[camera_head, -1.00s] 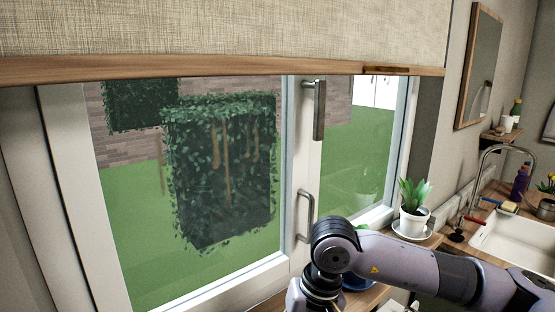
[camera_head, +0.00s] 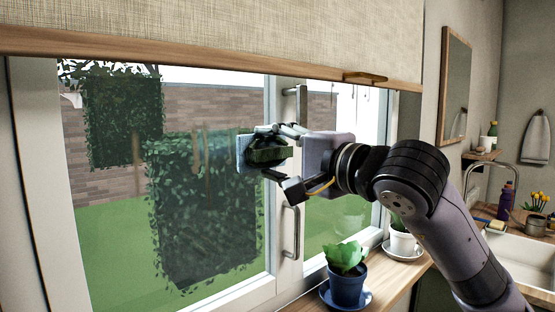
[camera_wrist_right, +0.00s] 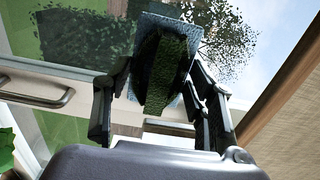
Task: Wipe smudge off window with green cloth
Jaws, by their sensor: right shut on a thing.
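My right gripper (camera_head: 275,160) is raised in front of the window, near the right edge of the large left pane (camera_head: 115,235). In the right wrist view the cloth (camera_wrist_right: 163,75) sits between both fingers of the gripper (camera_wrist_right: 163,88). I cannot tell if it touches the glass. Brownish vertical streaks (camera_head: 208,165) show left of the cloth, over the dark hedge; I cannot tell whether they are on the pane. My left gripper is out of view.
A blue pot with a plant (camera_head: 347,285) and a white pot (camera_head: 402,240) stand on the sill below my right arm. Window handles (camera_head: 291,232) stick out on the frame. A blind with a wooden bar (camera_head: 200,57) hangs above. The sink (camera_head: 525,262) is at right.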

